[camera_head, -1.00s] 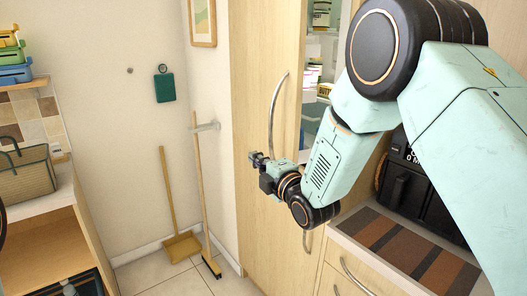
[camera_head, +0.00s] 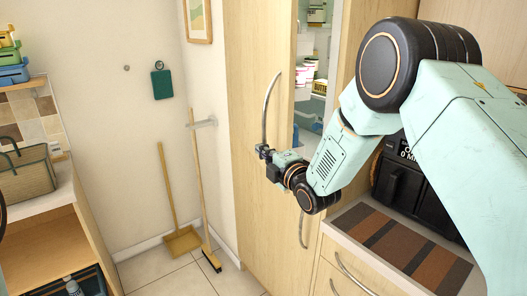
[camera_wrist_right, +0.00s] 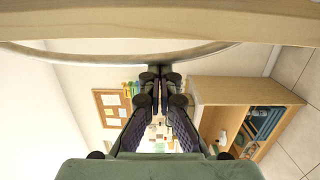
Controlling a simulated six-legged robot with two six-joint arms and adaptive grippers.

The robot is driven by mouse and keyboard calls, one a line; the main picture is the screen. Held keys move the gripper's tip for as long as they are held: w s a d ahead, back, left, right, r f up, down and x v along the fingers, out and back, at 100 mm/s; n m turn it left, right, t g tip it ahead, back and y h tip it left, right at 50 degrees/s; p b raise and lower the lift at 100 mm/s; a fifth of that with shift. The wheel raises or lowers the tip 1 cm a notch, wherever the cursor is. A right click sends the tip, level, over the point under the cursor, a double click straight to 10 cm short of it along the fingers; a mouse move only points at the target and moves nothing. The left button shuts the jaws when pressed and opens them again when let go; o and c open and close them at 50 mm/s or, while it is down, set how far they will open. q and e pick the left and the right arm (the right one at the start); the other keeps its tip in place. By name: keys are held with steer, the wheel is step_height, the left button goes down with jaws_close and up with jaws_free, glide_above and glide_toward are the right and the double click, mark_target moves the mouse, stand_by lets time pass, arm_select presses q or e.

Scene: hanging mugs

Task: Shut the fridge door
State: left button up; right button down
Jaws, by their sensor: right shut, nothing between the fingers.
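The fridge door (camera_head: 258,70) is a tall pale wood panel standing partly open. White shelves with food items (camera_head: 310,75) show in the gap at its right edge. Its long curved metal handle (camera_head: 271,100) also crosses the top of the right wrist view (camera_wrist_right: 85,58). My right gripper (camera_head: 263,151) is at the lower part of the handle, in front of the door. In the right wrist view its fingertips (camera_wrist_right: 157,70) are together and empty, close to the handle bar; I cannot tell whether they touch. My left gripper is not in view.
A counter with a striped mat (camera_head: 395,245) and a black appliance (camera_head: 410,190) stands at the right, below my right arm. A broom (camera_head: 200,185) and dustpan (camera_head: 182,240) lean at the back wall. A wooden shelf unit (camera_head: 45,225) is at the left. Tiled floor between is clear.

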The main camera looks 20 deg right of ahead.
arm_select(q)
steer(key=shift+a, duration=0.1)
arm_select(e)
steer(key=shift+w, duration=0.1)
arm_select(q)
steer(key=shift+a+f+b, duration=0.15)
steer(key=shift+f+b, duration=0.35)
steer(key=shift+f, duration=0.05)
arm_select(e)
steer(key=w+d, duration=0.1)
steer(key=d, duration=1.1)
steer(key=shift+w+d, duration=0.3)
steer(key=shift+d, duration=0.1)
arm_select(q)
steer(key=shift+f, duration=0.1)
